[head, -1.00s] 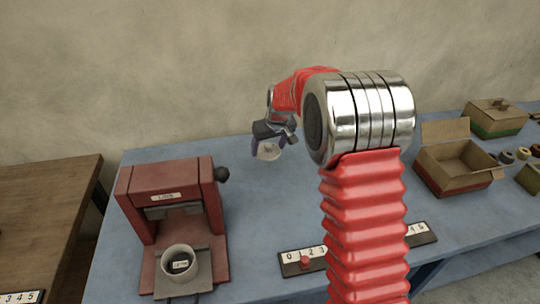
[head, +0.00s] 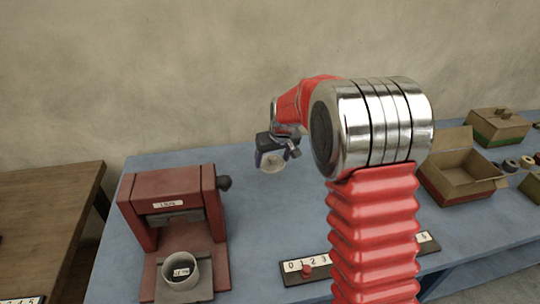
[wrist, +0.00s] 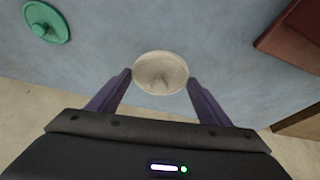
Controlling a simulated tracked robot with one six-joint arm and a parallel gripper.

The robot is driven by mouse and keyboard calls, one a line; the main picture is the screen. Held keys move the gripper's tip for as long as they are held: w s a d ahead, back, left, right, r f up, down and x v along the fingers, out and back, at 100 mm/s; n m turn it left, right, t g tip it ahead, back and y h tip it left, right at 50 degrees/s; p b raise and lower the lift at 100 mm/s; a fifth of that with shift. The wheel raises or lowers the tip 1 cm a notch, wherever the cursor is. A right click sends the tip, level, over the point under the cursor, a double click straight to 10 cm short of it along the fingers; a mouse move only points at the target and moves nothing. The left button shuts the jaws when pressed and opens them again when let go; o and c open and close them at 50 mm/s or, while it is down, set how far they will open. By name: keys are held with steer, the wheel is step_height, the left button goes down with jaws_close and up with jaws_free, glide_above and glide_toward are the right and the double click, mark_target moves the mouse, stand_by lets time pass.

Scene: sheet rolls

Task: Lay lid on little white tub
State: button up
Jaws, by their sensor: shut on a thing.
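My gripper (wrist: 160,88) is shut on a pale round lid (wrist: 160,68), with what looks like a small knob on it. In the head view my gripper (head: 272,158) holds the lid (head: 271,164) over the blue table, behind and right of the red machine; its exact height is hard to tell. A little white tub (head: 179,272) stands upright on the base of the red machine, at the lower left. It is open at the top, with a dark inside and a small label. The tub is not in the wrist view.
The red machine (head: 172,195) has a side knob and overhangs behind the tub. A green round knobbed piece (wrist: 47,23) lies on the table. A number strip (head: 310,266) lies in front; an open cardboard box (head: 458,178) stands right. The table between machine and gripper is clear.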

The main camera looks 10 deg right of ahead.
steer(key=s+f+m, duration=0.1)
steer(key=s+f, duration=0.1)
steer(key=s, duration=1)
steer(key=shift+m+h, duration=0.3)
steer(key=shift+m, duration=0.1)
